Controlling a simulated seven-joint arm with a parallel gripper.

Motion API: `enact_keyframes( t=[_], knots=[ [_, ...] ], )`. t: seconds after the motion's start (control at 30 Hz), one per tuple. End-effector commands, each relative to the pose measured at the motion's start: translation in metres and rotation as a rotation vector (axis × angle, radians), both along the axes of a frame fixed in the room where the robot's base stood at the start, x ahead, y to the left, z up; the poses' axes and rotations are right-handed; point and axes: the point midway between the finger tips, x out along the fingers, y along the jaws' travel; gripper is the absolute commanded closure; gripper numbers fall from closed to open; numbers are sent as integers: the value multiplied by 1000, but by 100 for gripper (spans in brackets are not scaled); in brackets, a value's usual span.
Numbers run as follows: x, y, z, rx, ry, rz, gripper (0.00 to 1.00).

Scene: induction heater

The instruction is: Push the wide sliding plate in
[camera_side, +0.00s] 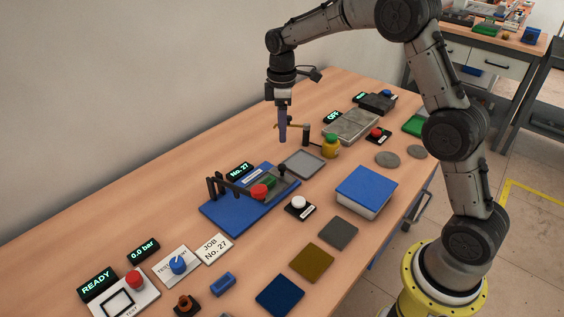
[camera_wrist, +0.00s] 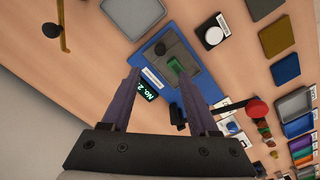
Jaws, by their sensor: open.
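A blue fixture (camera_side: 222,214) lies on the table in the side view, and it also fills the middle of the wrist view (camera_wrist: 190,22). A grey plate (camera_side: 288,186) with an upright black knob (camera_side: 282,171) sits at its right end; this looks like the wide sliding plate. In the wrist view the plate (camera_wrist: 190,47) shows its black knob (camera_wrist: 160,48) and a green piece (camera_wrist: 176,65) near it. My gripper (camera_side: 282,138) points down, open and empty, above the table beyond the fixture, apart from the plate. Its two fingers (camera_wrist: 160,76) are spread in the wrist view.
A black-framed lever with a red knob (camera_side: 259,192) stands over the fixture. A grey tray (camera_side: 302,164), a yellow-green part (camera_side: 330,147) and a brass-coloured rod (camera_side: 290,126) are near my gripper. A white button (camera_side: 299,203) and a blue box (camera_side: 366,188) stand to the right.

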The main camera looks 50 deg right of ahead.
Motion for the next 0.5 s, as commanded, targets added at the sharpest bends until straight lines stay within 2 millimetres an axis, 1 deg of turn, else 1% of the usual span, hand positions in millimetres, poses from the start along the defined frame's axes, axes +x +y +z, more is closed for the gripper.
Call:
enact_keyframes(
  t=[0.03,0.3,0.5],
  knots=[
    [-1,0,-10,1,6,0,39],
    [-1,0,-63,1,5,0,39],
    [-2,0,-97,0,4,0,39]
  ],
)
